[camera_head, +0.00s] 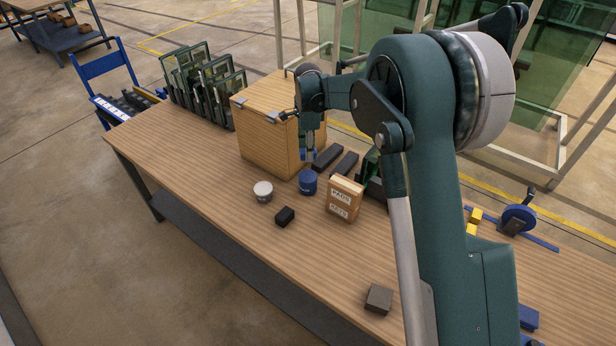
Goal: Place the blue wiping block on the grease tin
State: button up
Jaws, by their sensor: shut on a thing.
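My gripper (311,152) points down in front of the wooden box, above the table. It is shut on a small blue thing (314,156), most likely the blue wiping block, which is mostly hidden by the fingers. A round blue tin (308,184) stands upright on the table just below and in front of the gripper, apart from it. A round tin with a pale lid (263,190) stands to its left. No label is readable on either tin, so I cannot tell which is the grease tin. Nothing rests on either tin.
A wooden box (262,140) stands close behind the gripper. A labelled box (344,198) and dark bars (327,157) are to the right. A small black block (285,215) and a brown block (379,298) lie nearer. The table's (230,235) front left is clear.

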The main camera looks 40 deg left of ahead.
send_over(308, 176)
jog(key=shift+f, duration=3.1)
jog(key=shift+f, duration=0.15)
jog(key=shift+f, duration=1.75)
jog(key=shift+f, duration=0.15)
jog(key=o, duration=0.9)
jog(key=shift+c, duration=0.2)
jog(key=shift+r, duration=0.2)
notch_tip(308, 176, up, 12)
jog(key=shift+f, duration=0.1)
